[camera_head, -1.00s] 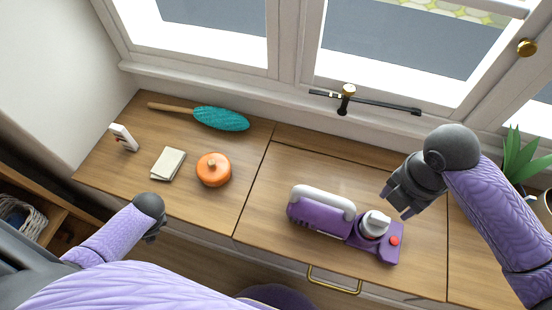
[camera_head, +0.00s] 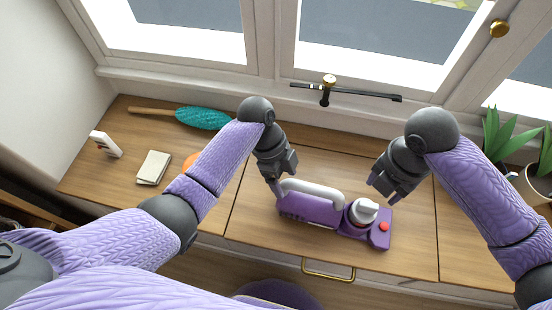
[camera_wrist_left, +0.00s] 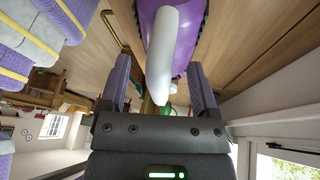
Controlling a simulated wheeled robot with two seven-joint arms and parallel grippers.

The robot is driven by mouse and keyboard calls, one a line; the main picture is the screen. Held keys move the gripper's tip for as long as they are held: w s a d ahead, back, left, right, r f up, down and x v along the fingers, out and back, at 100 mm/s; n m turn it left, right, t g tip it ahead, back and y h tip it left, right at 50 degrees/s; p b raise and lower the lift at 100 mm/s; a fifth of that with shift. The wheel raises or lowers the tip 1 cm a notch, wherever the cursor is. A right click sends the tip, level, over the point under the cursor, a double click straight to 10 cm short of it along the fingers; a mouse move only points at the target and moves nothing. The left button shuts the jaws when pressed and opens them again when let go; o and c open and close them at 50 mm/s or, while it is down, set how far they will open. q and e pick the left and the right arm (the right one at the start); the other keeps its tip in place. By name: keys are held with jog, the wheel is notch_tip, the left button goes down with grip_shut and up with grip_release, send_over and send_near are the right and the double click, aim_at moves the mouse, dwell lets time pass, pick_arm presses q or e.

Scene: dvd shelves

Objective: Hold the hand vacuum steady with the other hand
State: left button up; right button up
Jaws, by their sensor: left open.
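The hand vacuum (camera_head: 309,209) lies on the wooden counter, purple with a white handle (camera_head: 318,193) and a red button at its right end. My left gripper (camera_head: 279,184) is open at the vacuum's left end, by the rear of the handle. In the left wrist view, the fingers of my left gripper (camera_wrist_left: 160,88) are apart.
A teal duster (camera_head: 203,118), a white object (camera_head: 105,144) and a folded cloth (camera_head: 153,167) lie on the left counter. My left arm mostly hides an orange pot (camera_head: 190,160). A plant (camera_head: 500,137) stands at right; the window (camera_head: 385,45) is behind.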

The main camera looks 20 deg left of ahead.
pick_arm(q)
jog(key=shift+x, duration=1.9)
jog(key=shift+a, duration=0.1)
grip_shut()
jog(key=shift+s, duration=0.1)
